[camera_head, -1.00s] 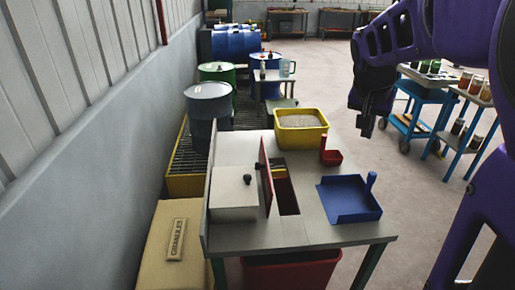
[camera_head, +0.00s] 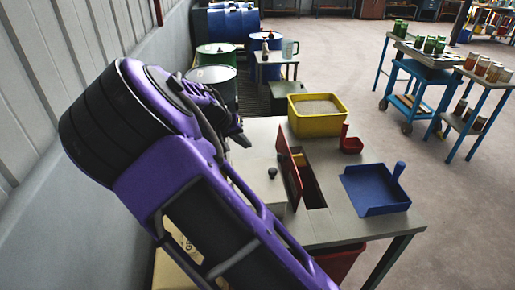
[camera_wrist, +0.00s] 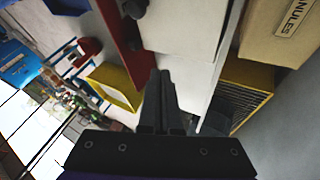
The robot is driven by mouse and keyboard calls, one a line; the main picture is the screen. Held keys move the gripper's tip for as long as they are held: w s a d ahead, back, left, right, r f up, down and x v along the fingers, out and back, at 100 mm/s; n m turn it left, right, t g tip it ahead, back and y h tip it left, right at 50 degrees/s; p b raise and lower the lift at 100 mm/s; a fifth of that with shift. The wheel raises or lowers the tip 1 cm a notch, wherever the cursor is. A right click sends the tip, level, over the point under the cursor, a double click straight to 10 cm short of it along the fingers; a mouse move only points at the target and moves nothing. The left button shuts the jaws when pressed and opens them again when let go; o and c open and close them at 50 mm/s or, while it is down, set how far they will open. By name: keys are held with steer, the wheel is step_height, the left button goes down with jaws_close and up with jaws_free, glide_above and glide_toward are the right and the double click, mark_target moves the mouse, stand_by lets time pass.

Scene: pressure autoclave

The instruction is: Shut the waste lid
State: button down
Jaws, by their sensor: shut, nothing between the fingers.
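The red waste lid (camera_head: 288,170) stands upright, open, along the left edge of the dark slot (camera_head: 313,187) in the grey bench. A black knob (camera_head: 272,173) shows on its left side. In the wrist view the lid (camera_wrist: 122,35) runs along the upper left, with a dark knob (camera_wrist: 135,9) beside it. My gripper (camera_head: 240,136) is shut and empty, left of the lid toward the bench's far left side. The fingers (camera_wrist: 160,76) point toward the pale bench top in the wrist view, apart from the lid. My arm hides the bench's left part.
A yellow tub (camera_head: 297,125) of granular material, a small red scoop (camera_head: 351,145) and a blue dustpan (camera_head: 370,194) stand on the bench. A red bin (camera_head: 342,260) sits underneath. Drums (camera_head: 213,76) stand behind. A carton (camera_wrist: 283,28) lies near the wall.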

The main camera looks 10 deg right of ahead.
steer(key=x, duration=1)
steer(key=shift+s+d+f, duration=0.1)
steer(key=shift+f, duration=0.05)
steer(key=shift+d, duration=1.9)
steer(key=shift+d, duration=0.1)
